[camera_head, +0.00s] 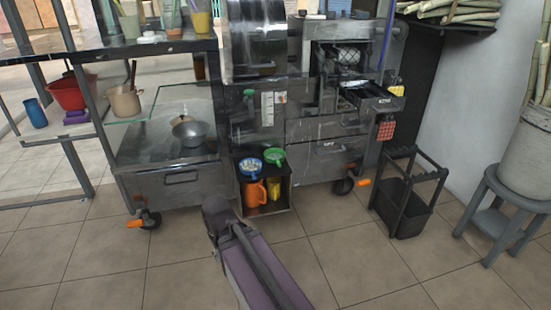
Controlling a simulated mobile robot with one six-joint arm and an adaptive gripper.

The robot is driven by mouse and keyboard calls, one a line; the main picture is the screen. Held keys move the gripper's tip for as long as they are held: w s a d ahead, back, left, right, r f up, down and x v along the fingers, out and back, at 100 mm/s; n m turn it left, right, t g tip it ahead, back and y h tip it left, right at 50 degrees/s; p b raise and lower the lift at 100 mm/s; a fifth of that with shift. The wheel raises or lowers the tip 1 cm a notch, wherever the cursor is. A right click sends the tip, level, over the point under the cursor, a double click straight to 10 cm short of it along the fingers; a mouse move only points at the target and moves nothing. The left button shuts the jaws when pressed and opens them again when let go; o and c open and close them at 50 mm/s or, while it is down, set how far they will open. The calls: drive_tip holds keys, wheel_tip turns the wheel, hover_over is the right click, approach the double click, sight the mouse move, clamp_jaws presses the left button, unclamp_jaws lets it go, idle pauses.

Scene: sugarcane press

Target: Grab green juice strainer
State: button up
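A green round strainer (273,155), small in this view, sits on top of a small dark shelf unit (284,204) near the middle. A blue-rimmed round strainer (250,168) with something pale inside sits just left of it. My arm reaches up from the bottom edge and ends in a dark rounded joint in front of the shelf unit's left side. I cannot make out my gripper or its fingers. The green strainer is not covered by the arm, and there is a gap between them.
An orange jug (255,193) and a yellow container (272,189) stand inside the shelf unit. The metal press machine (330,132) stands behind and to the right. A wheeled steel cabinet (180,190) with a metal bowl (190,131) is at left. The tiled floor in front is clear.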

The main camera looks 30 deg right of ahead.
wheel_tip(320, 180, up, 10)
drive_tip(key=p, duration=0.9)
drive_tip(key=shift+p, duration=0.35)
drive_tip(key=shift+s+f, duration=0.15)
